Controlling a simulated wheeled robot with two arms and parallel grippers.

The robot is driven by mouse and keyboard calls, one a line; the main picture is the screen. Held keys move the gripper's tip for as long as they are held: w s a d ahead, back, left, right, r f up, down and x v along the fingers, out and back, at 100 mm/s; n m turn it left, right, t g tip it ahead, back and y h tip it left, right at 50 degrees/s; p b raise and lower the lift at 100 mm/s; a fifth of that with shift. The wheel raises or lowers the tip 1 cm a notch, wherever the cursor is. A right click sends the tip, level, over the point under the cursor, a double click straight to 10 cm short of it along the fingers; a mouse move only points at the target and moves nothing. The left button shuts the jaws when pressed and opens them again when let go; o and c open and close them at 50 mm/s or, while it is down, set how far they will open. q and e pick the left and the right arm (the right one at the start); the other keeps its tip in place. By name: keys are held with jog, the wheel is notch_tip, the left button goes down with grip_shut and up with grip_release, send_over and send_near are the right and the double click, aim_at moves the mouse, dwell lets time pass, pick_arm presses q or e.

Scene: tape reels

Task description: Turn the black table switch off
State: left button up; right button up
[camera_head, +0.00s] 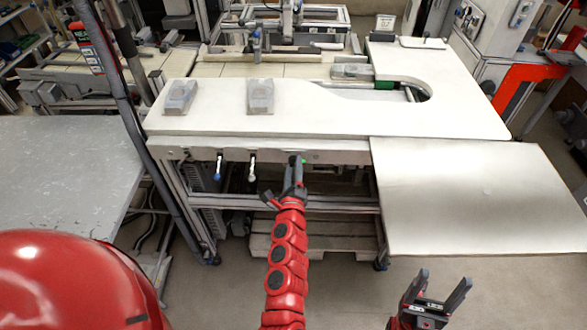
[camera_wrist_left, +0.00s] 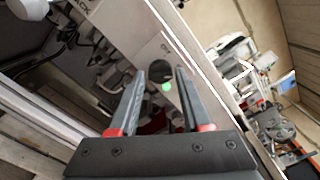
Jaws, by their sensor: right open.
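The front panel of the white table (camera_head: 340,157) carries a small black round switch, which shows between my fingers in the left wrist view (camera_wrist_left: 158,74). The gripper partly hides the switch in the head view. My right gripper (camera_head: 440,290) is open and empty at lower right.
Two grey packs (camera_head: 180,96) (camera_head: 260,95) lie on the white tabletop (camera_head: 330,115). A blue-tipped lever (camera_head: 219,166) and a white-tipped lever (camera_head: 252,167) hang from the panel to the left. A lower white board (camera_head: 475,195) juts out at right. A grey table (camera_head: 60,180) stands at left.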

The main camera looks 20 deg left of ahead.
pick_arm(q)
grip_shut()
jog(key=shift+d+n+b, duration=0.1)
jog(key=shift+n+b, duration=0.35)
jog(key=shift+n, duration=0.15)
jog(key=shift+f+n+b, duration=0.1)
jog(key=shift+n+b, duration=5.35)
jog(key=shift+n, duration=0.95)
jog(key=shift+o, duration=2.2)
grip_release()
